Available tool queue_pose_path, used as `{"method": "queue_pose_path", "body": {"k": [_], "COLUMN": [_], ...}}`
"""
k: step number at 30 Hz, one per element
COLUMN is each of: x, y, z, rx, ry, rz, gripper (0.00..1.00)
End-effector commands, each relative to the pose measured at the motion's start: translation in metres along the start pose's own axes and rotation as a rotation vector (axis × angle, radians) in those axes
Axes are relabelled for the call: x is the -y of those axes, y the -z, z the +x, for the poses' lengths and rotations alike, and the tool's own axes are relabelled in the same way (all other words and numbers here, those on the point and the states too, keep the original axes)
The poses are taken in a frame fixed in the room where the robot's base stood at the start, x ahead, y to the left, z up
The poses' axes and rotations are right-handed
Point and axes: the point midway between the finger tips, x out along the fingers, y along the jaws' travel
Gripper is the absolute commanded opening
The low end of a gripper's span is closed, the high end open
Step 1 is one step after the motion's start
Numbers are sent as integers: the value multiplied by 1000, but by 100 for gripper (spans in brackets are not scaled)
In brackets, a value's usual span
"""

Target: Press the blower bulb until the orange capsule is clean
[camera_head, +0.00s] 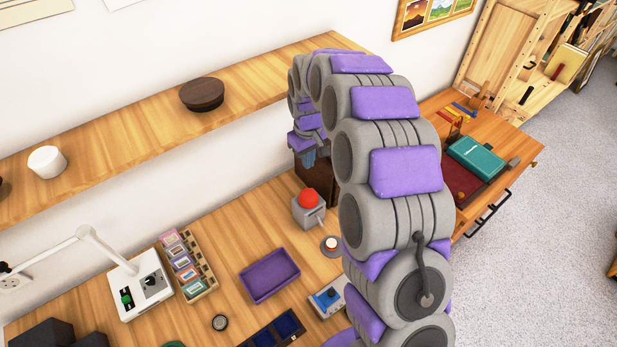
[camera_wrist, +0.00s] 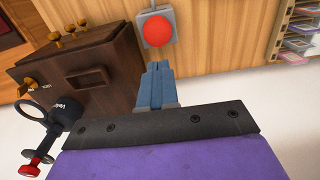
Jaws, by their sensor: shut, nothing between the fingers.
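A red domed bulb (camera_head: 308,198) sits on a grey box (camera_head: 309,215) on the wooden bench; I take it to be the blower bulb. It also shows in the wrist view (camera_wrist: 157,30), at the top. A short nozzle points from the box to a dark round dish (camera_head: 331,252). On the dish stands a small piece with a pale top (camera_head: 331,242), perhaps the capsule; how clean it is cannot be told. My gripper (camera_wrist: 158,66) is shut and empty. Its blue-grey fingertips point towards the bulb and appear apart from it. In the head view they show (camera_head: 308,157) above the bulb.
A dark wooden cabinet with knobs (camera_wrist: 85,75) stands beside my fingers. A black ring-shaped tool with a red knob (camera_wrist: 50,120) is at left in the wrist view. A purple tray (camera_head: 270,275) and a card rack (camera_head: 188,265) lie on the bench. A shelf (camera_head: 130,135) runs above.

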Motion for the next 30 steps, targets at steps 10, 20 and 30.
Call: {"method": "queue_pose_path", "body": {"k": [10,20,30], "x": [-2,-2,-2], "y": [8,8,8], "z": [7,12,57], "rx": [0,1,3], "ry": [-5,-4,-2], "rz": [-11,-11,-12], "gripper": [0,0,0]}}
